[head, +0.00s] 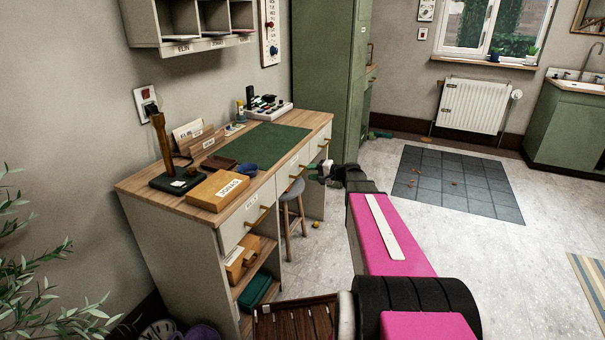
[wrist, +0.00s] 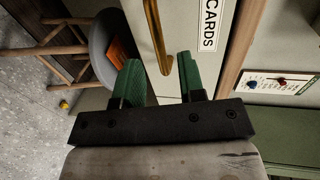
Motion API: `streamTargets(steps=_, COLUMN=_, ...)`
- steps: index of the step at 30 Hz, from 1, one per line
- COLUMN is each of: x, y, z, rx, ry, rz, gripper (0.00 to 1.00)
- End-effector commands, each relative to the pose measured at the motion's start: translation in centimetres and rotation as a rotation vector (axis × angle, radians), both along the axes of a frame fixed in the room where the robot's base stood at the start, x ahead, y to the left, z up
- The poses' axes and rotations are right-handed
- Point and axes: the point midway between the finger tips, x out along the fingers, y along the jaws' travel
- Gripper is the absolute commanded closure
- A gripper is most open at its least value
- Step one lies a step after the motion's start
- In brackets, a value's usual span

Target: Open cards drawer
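The cards drawer front (wrist: 187,25) is pale, with a printed CARDS label (wrist: 209,24) and a brass bar handle (wrist: 153,32) in the wrist view. The drawer looks shut. My gripper (wrist: 160,62) is open, its two green fingers one on each side of the handle's near end. I cannot tell whether either finger touches the handle. In the head view my gripper (head: 322,172) is small and dark, in front of the desk's right end, by the rightmost drawer (head: 318,146). The labels there are too small to read.
The wooden-topped desk (head: 140,187) has other drawers and open shelves at its left. A stool (head: 293,188) stands under it and shows in the wrist view (wrist: 104,35). A green cabinet (head: 325,65) stands just beyond.

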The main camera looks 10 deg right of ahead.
Motion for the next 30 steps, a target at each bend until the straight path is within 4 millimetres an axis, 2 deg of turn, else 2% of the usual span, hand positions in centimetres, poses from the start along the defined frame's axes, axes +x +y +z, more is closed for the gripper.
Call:
streamTargets(steps=3, x=1.2, y=1.7, z=-0.5, rx=0.0, ry=0.0, rz=0.002, gripper=0.64)
streamTargets(steps=9, x=2.3, y=3.3, z=-0.9, rx=0.001, ry=0.001, rz=0.001, gripper=0.64)
streamTargets(steps=21, x=2.6, y=3.8, z=-1.0, rx=0.0, ry=0.0, rz=0.0, gripper=0.64)
streamTargets(steps=23, x=2.5, y=3.8, z=-1.0, rx=0.0, ry=0.0, rz=0.0, gripper=0.83)
streamTargets(steps=24, x=2.5, y=3.8, z=-1.0, rx=0.0, ry=0.0, rz=0.0, gripper=0.96)
streamTargets(steps=25, x=2.5, y=3.8, z=-1.0, rx=0.0, ry=0.0, rz=0.0, gripper=1.0)
streamTargets(steps=30, x=2.5, y=3.8, z=-1.0, rx=-0.001, ry=0.001, rz=0.0, gripper=1.0)
